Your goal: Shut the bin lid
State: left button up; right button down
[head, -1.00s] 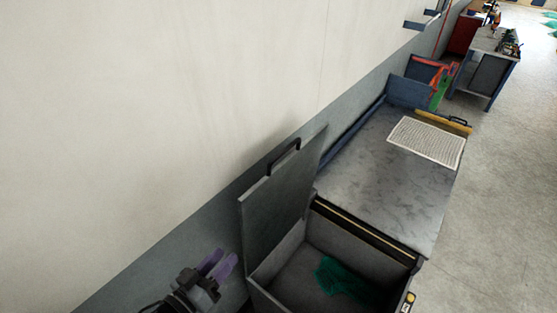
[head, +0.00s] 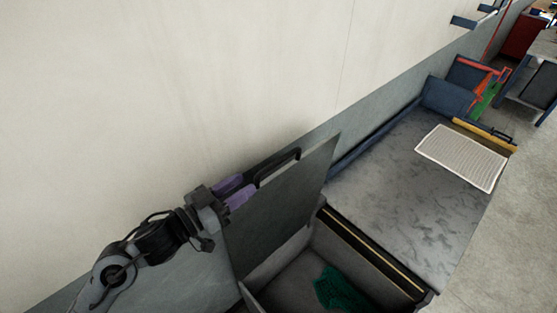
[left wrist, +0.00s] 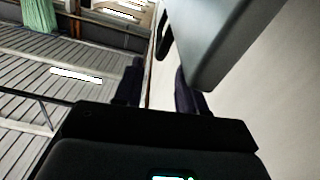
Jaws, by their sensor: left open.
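The grey bin lid (head: 285,205) stands open, close to upright, near the wall in the head view. A black handle (head: 278,166) sits near its top edge. The open bin (head: 285,272) is below it, with a green net (head: 338,290) inside. My left gripper (head: 235,191) is open, its purple fingers at the lid's upper left edge, just left of the handle. Whether they touch or straddle the lid, I cannot tell. In the left wrist view, a grey panel that looks like the lid (left wrist: 220,40) is close to the dark fingers (left wrist: 158,88). My right gripper is out of view.
A grey-topped workbench (head: 415,195) adjoins the bin on the right, with a white grid panel (head: 462,157) on it. The pale wall (head: 150,100) runs close behind the lid. Open floor (head: 520,235) lies to the right.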

aim_at(262, 172)
pick_arm(q)
jog(key=p+x, duration=0.2)
jog(key=x, duration=0.6)
jog(key=shift+w+d+r, duration=0.1)
jog(key=shift+d, duration=0.05)
jog(key=shift+w+d+p, duration=0.3)
jog(key=shift+w+d, duration=0.05)
jog(key=shift+d, duration=0.15)
grip_shut()
